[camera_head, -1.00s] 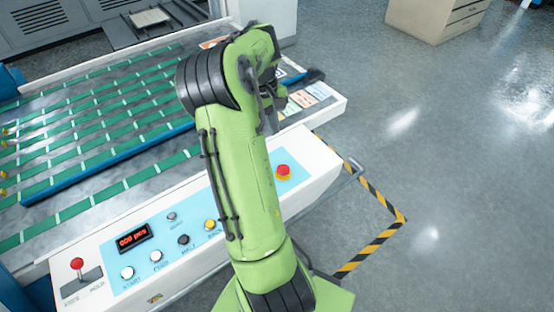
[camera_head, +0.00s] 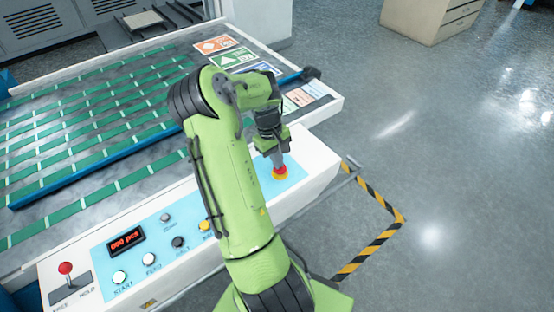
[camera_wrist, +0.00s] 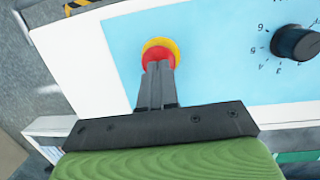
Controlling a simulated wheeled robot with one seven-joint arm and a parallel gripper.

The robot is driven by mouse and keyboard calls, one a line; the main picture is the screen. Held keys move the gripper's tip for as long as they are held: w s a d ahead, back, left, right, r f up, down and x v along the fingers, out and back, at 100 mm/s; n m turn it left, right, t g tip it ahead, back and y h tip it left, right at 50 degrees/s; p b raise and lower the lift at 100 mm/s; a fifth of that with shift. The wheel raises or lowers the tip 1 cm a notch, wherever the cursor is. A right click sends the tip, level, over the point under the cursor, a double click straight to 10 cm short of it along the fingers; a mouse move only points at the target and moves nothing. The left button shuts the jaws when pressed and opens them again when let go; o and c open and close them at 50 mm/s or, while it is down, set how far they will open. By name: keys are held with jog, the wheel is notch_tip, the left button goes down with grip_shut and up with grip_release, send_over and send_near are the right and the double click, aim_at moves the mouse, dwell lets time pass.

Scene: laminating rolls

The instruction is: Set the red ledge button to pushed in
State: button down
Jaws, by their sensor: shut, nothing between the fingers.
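The red ledge button (camera_head: 279,172) sits in a yellow collar on the blue control panel at the right end of the machine's front ledge. In the wrist view the red button (camera_wrist: 158,54) shows just beyond my fingertips, with the yellow collar around it. My gripper (camera_head: 277,160) is shut and empty, pointing down with its tips over the button. In the wrist view my gripper (camera_wrist: 158,68) overlaps the button's near part. The tips look to be at or very near its top; I cannot tell whether they touch or how deep the button sits.
A black numbered dial (camera_wrist: 297,43) stands on the panel near the button. The ledge also holds a red-knobbed lever (camera_head: 65,269), a display (camera_head: 126,241) and several small buttons. The conveyor bed (camera_head: 90,150) lies behind. Open floor (camera_head: 450,150) is to the right.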

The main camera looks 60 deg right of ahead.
aim_at(270, 170)
notch_tip(270, 170, down, 2)
jog(key=shift+b, duration=0.7)
jog(key=shift+s+a+f, duration=0.1)
jog(key=shift+a+f, duration=0.1)
jog(key=shift+a, duration=0.05)
jog(key=shift+s+a+r, duration=0.1)
jog(key=shift+a, duration=0.15)
jog(key=shift+d, duration=0.1)
jog(key=w+r+p, duration=0.3)
jog(key=r+p, duration=0.2)
jog(key=r, duration=0.9)
jog(key=shift+d+r, duration=0.35)
jog(key=shift+r, duration=0.05)
